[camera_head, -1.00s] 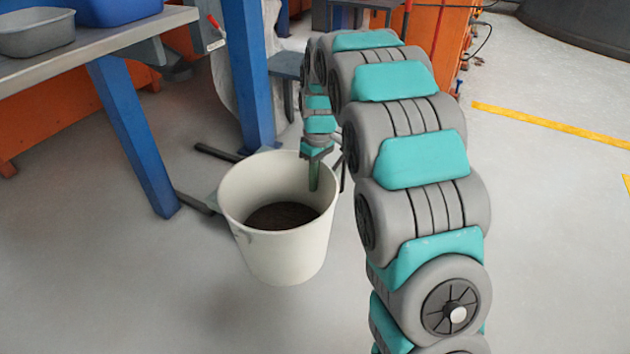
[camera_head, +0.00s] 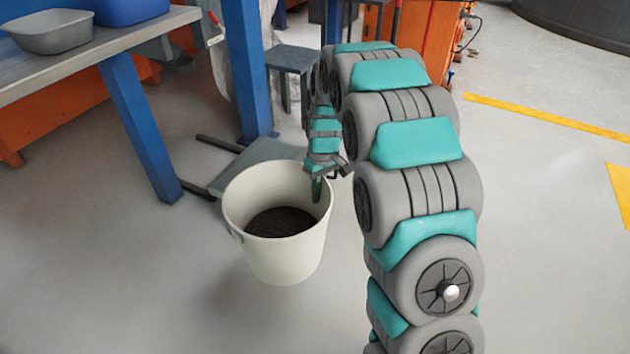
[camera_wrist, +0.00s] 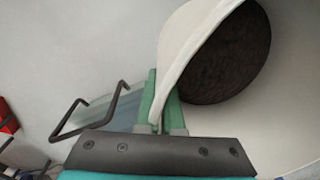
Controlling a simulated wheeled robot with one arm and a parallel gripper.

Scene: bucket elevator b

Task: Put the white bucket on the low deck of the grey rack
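The white bucket (camera_head: 282,255), with dark material inside, is upright in the head view, in front of a low grey deck (camera_head: 262,153). Its shadow lies apart to the lower left, so it seems off the floor. My gripper (camera_head: 317,189) is at its right far rim. In the wrist view, the green fingers of my gripper (camera_wrist: 163,108) are on both sides of the bucket's wall (camera_wrist: 183,45), closed on it. The low deck has dark bars sticking out left and is partly hidden behind the bucket. Where the bucket's base is relative to the deck's edge is unclear.
A workbench (camera_head: 90,45) with a grey tub (camera_head: 48,30) and blue bin stands at left on blue legs (camera_head: 140,130). A blue post (camera_head: 247,75) rises behind the deck. A grey stand (camera_head: 293,60) is behind it. The front floor is clear.

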